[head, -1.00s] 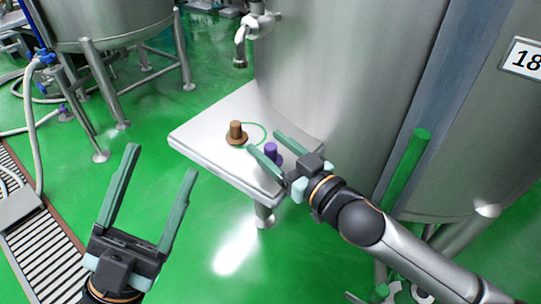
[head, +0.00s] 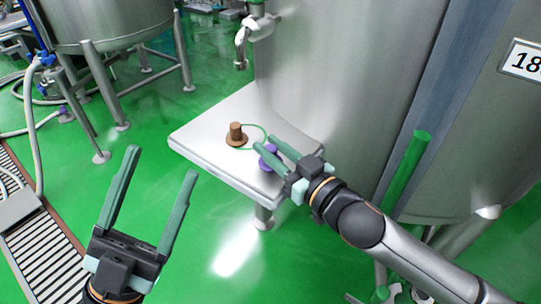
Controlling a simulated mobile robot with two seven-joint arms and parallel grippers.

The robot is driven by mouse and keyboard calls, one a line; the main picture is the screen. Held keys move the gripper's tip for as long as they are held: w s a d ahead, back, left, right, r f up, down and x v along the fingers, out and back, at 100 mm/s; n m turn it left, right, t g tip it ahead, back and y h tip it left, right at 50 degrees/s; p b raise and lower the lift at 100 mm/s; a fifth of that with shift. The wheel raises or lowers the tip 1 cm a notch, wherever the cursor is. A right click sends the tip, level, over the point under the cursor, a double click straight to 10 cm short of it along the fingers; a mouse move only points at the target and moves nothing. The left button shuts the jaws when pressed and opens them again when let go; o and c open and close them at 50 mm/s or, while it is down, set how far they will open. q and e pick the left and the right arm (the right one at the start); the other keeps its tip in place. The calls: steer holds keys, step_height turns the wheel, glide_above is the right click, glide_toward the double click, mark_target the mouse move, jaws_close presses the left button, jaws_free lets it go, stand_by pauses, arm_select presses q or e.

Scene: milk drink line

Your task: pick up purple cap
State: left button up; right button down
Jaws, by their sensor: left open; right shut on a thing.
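The purple cap (head: 266,162) is at the right part of the white table, partly hidden by the fingers of my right gripper (head: 266,147). My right gripper is shut on the purple cap, with its fingers on either side of it. I cannot tell whether the cap is clear of the table top. My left gripper (head: 162,185) is open and empty, over the floor to the left of the table.
A brown cap (head: 236,135) stands on the white table (head: 207,134), left of the purple one, beside a thin green ring (head: 260,128). A large steel tank (head: 340,90) with a tap (head: 243,45) stands behind. Green floor lies open left of the table.

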mark_target(272, 149)
arm_select(q)
steer(key=shift+w+f, duration=0.1)
stand_by(0.3)
arm_select(e)
steer(key=shift+r, duration=0.4)
step_height(272, 149, up, 3)
steer(key=shift+s+p, duration=0.1)
steer(key=shift+p, duration=1)
arm_select(q)
steer(key=w+a+f+n+g+y+p, duration=0.1)
steer(key=w+f+n+g+y, duration=0.3)
steer(key=f, duration=0.5)
steer(key=w+a+f+n+g+y+p, duration=0.1)
steer(key=w+f+n+y, duration=0.25)
steer(key=f+y, duration=0.4)
steer(key=s+f+n+g+p, duration=0.1)
steer(key=s+f+g+p, duration=0.3)
steer(key=f+p, duration=0.1)
steer(key=s+d+f+n+g+p, duration=0.1)
steer(key=s+f+g+p, duration=0.3)
steer(key=f, duration=0.4)
steer(key=shift+d+f+n+p, duration=0.15)
steer(key=shift+d+n+p, duration=0.15)
steer(key=shift+p, duration=0.2)
arm_select(e)
steer(key=s+d+r, duration=0.5)
steer(key=s+r, duration=0.4)
steer(key=s, duration=0.4)
steer(key=shift+r, duration=0.15)
